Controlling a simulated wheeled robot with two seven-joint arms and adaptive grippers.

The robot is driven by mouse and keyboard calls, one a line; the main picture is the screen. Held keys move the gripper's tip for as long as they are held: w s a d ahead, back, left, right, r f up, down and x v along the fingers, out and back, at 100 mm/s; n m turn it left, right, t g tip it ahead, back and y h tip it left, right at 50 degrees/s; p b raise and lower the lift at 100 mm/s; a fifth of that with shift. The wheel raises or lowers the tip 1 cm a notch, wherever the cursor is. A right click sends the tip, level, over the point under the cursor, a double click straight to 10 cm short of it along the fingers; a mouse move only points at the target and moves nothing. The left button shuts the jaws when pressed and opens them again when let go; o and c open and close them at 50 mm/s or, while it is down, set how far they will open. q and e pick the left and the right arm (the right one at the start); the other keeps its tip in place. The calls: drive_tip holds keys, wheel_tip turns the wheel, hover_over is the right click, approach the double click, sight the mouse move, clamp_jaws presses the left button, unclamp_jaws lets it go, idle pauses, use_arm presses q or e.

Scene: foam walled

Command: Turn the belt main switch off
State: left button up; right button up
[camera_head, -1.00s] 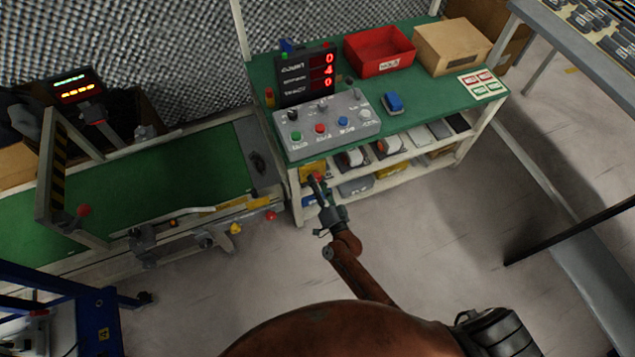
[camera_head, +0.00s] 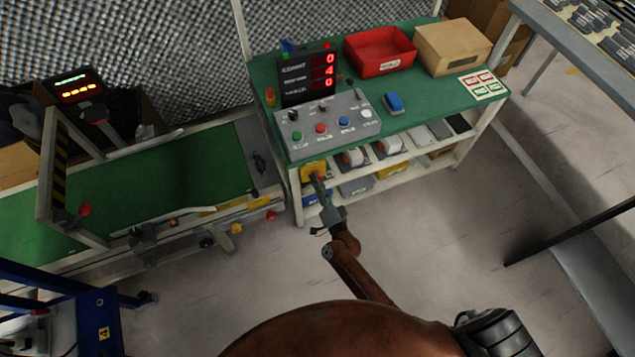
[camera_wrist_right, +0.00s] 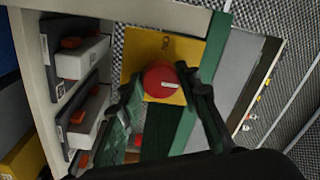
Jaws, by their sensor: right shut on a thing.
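The belt main switch is a round red knob (camera_wrist_right: 160,82) with a white mark, set on a yellow plate (camera_wrist_right: 138,60) with small lettering. In the wrist view the white mark points to the right. In the head view the yellow plate (camera_head: 312,168) is at the front left end of the green bench, below its top. My right gripper (camera_wrist_right: 161,88) has one finger on each side of the knob and is shut on it. In the head view my right gripper (camera_head: 318,183) reaches up to the plate and partly hides the knob. My left gripper is not in view.
A grey button panel (camera_head: 328,125) and a counter display (camera_head: 307,75) stand on the green bench (camera_head: 425,108). A red bin (camera_head: 380,50) and a cardboard box (camera_head: 452,45) are behind. A conveyor (camera_head: 180,170) lies left. The floor (camera_head: 450,235) in front is clear.

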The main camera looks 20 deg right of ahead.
drive_tip(key=o, duration=1.2)
drive_tip(key=shift+c, duration=0.2)
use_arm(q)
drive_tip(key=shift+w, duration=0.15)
use_arm(e)
drive_tip(key=s, duration=1.2)
drive_tip(key=shift+d+f, duration=0.2)
drive_tip(key=shift+f, duration=0.2)
